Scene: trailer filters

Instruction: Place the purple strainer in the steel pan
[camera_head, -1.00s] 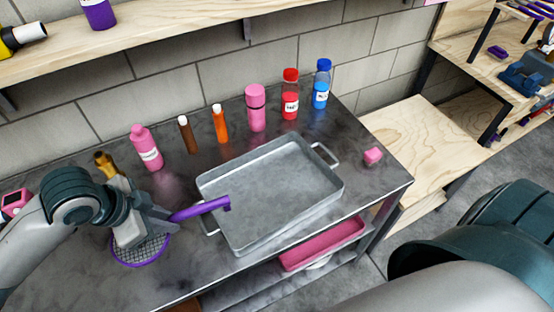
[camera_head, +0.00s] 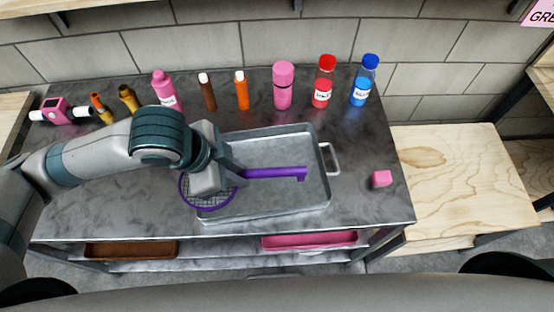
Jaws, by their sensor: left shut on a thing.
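The purple strainer has a round mesh bowl with a purple rim and a purple handle (camera_head: 274,173). My left gripper (camera_head: 238,176) is shut on the strainer where the handle meets the bowl. The handle points right, over the steel pan (camera_head: 318,185). The bowl is partly hidden by the gripper and lies over the pan's left end, partly beyond its left edge. I cannot tell how high it is above the pan. The pan is a shallow grey rectangular tray with a handle at its right end, on the dark table. My right gripper is out of view.
Several bottles stand along the back of the table, among them a pink bottle (camera_head: 283,86), a red one (camera_head: 323,82) and a blue one (camera_head: 364,81). A pink tray (camera_head: 310,241) and a brown tray (camera_head: 130,250) are on the shelf below.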

